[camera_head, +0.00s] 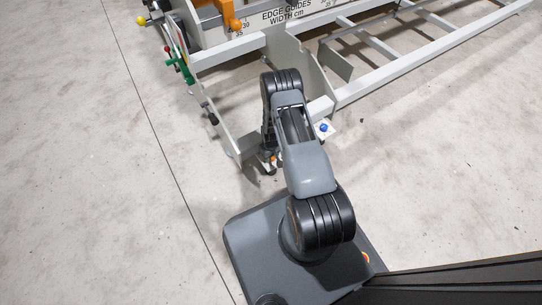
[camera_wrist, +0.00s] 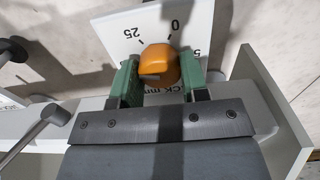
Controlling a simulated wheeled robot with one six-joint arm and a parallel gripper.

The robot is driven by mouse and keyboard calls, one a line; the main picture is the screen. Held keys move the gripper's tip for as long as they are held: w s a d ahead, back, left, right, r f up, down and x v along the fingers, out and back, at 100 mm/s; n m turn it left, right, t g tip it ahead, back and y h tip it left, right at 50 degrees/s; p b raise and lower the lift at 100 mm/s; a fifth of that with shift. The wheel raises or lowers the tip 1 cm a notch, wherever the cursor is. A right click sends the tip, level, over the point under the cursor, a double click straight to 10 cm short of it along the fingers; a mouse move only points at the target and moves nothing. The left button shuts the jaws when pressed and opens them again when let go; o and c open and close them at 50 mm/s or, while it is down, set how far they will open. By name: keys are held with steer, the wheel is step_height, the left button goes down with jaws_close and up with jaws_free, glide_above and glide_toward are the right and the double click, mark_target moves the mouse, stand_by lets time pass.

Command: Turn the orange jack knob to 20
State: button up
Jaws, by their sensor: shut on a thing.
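The orange jack knob (camera_wrist: 159,65) sits on a white dial plate (camera_wrist: 112,27) in the wrist view. The marks 25, 0 and 5 show around it; the lower part of the dial is hidden by my gripper. My gripper (camera_wrist: 157,75) has its two green fingers on the left and right sides of the knob, shut on it. A darker flat patch shows on the knob's lower left; I cannot tell which mark the knob points to. In the head view my arm hides the knob, and my gripper's fingers cannot be made out there.
A grey lever with a round end (camera_wrist: 54,114) stands left of my gripper. In the head view, a white frame with rails (camera_head: 430,55) runs to the upper right. A blue button on a white plate (camera_head: 324,127) is right of my arm. The floor at left is clear.

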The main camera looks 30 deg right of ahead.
steer(key=shift+n, duration=1.6)
steer(key=o, duration=0.9)
steer(key=shift+o, duration=0.2)
step_height(320, 180, up, 14)
steer(key=p, duration=0.5)
steer(key=shift+p, duration=0.3)
steer(key=shift+f, duration=0.1)
